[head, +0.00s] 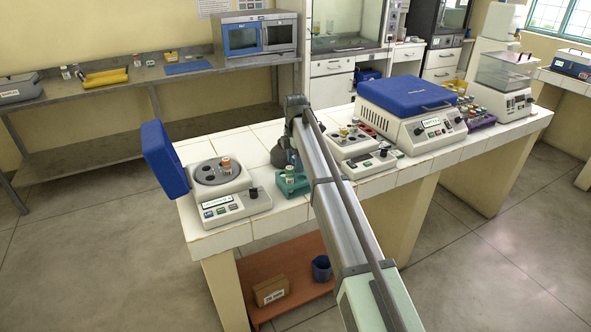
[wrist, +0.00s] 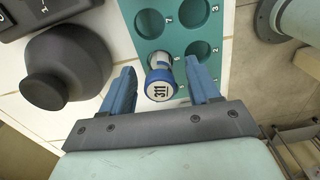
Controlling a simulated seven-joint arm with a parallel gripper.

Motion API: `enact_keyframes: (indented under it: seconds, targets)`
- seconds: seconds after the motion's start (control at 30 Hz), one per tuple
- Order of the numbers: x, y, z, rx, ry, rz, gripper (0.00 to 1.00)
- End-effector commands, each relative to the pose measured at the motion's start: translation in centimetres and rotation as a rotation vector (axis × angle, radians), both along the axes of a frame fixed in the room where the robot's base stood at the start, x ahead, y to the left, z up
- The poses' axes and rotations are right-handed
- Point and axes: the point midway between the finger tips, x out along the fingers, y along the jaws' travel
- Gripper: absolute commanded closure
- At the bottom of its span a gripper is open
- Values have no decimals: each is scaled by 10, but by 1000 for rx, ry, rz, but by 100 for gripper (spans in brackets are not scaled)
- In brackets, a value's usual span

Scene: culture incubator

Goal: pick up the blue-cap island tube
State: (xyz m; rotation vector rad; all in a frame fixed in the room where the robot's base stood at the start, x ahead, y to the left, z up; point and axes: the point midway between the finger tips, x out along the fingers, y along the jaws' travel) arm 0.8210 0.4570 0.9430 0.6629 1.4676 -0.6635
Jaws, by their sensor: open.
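The blue-cap tube (wrist: 159,84) stands in a hole of the teal rack (wrist: 184,48) in the wrist view. Its white cap top reads 311, with a blue rim. My gripper (wrist: 160,68) is open, with one blue finger on each side of the tube and a visible gap on both sides. I cannot tell how far the fingertips are above the rack. In the head view the teal rack (head: 292,190) sits on the white bench left of my arm.
A dark round-bodied object (wrist: 66,68) stands close left of my gripper in the wrist view. A centrifuge with a raised blue lid (head: 165,160) stands left of the rack. Another device (head: 360,150) and a large blue-lidded machine (head: 415,115) stand to the right.

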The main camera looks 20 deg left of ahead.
Motion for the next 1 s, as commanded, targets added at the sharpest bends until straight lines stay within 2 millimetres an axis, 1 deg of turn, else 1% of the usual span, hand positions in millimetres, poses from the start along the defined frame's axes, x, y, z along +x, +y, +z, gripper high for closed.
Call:
enact_keyframes:
  seconds: [0.03,0.1,0.27,0.3,0.9,1.0]
  targets:
    - [0,0,-4,0,0,0,39]
    - [0,0,-7,1,-1,0,39]
    - [0,0,-6,1,-1,0,39]
    - [0,0,-6,1,-1,0,41]
    - [0,0,-6,1,-1,0,98]
    - [0,0,-6,1,-1,0,99]
